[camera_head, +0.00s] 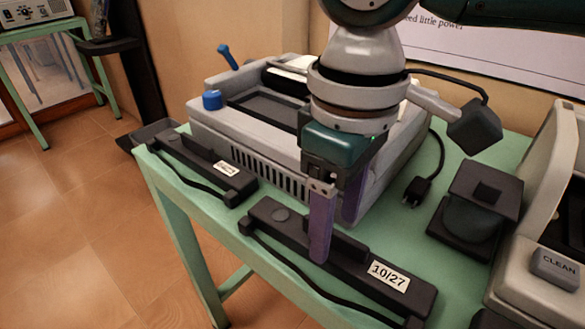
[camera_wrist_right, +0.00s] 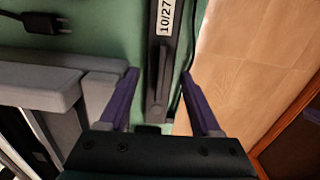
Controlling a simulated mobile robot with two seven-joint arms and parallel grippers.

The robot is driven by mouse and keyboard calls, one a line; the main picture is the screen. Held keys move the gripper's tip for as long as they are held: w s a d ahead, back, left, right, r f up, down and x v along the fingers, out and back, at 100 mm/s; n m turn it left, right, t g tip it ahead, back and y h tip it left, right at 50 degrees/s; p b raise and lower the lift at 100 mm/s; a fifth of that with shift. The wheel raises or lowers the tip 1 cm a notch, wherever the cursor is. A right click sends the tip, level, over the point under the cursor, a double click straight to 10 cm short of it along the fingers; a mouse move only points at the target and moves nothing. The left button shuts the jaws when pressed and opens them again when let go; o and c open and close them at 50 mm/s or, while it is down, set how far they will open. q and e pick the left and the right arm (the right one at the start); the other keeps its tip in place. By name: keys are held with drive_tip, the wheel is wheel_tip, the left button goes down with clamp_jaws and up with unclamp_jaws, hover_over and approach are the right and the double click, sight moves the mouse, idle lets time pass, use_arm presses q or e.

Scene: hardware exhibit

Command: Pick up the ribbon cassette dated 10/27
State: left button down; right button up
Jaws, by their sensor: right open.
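The ribbon cassette dated 10/27 (camera_head: 346,262) is a long black piece lying flat along the front edge of the green table, its white label toward the right end. A thin black ribbon loops along its front side. My right gripper (camera_head: 335,240) is over its middle, open, with purple fingers pointing down. In the right wrist view the cassette (camera_wrist_right: 158,75) runs between the two open fingers (camera_wrist_right: 160,85), not gripped. Whether the fingers reach down past its top is hard to tell. My left gripper is not in view.
A second black cassette (camera_head: 205,165) with a label lies to the left. A grey printer (camera_head: 265,150) with blue knobs stands close behind. A black block (camera_head: 475,210) and a grey machine with a CLEAN key (camera_head: 555,265) stand at right. A cable plug (camera_head: 415,190) lies between.

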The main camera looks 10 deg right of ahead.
wheel_tip(320, 180, down, 2)
drive_tip(key=shift+f, duration=0.25)
clamp_jaws()
idle(0.4)
